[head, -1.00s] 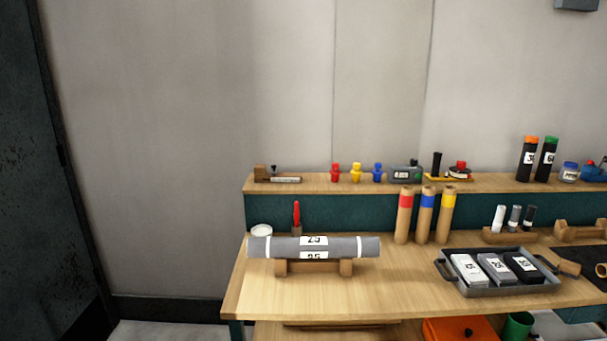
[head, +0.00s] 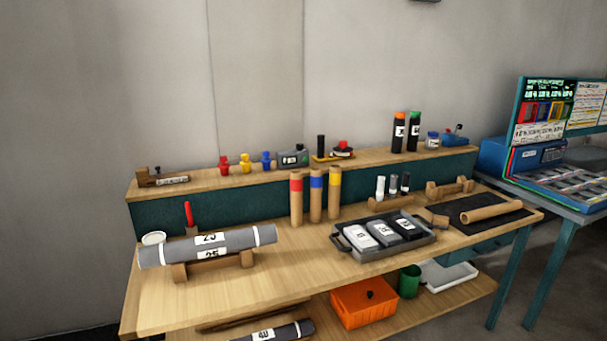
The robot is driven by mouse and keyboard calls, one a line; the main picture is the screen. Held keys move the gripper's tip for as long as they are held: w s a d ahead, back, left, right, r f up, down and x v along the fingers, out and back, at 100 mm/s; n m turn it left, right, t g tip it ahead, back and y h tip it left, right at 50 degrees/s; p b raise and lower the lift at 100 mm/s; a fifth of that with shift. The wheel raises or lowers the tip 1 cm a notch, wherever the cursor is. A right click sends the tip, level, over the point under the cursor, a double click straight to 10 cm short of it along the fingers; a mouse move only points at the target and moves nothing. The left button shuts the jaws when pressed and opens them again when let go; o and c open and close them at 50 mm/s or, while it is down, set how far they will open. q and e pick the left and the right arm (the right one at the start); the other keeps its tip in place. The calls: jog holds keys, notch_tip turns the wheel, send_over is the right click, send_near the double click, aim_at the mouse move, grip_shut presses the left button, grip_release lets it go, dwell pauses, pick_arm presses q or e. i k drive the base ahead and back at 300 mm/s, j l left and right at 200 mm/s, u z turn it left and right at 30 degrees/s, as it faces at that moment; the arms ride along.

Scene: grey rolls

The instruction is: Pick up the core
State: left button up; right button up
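A bare brown cardboard tube (head: 491,212), which looks like the core, lies on its side on a black mat (head: 452,208) at the right end of the workbench. Three upright cardboard tubes stand mid-bench, with a red band (head: 296,200), a blue band (head: 316,198) and a yellow band (head: 334,195). A grey roll (head: 205,246) marked 25 rests on a wooden cradle (head: 212,268) at the left. Neither of my grippers shows in the head view.
A grey tray (head: 385,252) with several labelled packs sits left of the mat. A wooden stand (head: 450,188) is behind the mat. A blue machine (head: 540,150) stands on a separate table at the right. The bench's front left is clear.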

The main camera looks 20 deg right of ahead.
aim_at(507, 207)
jog(key=z, duration=1.8)
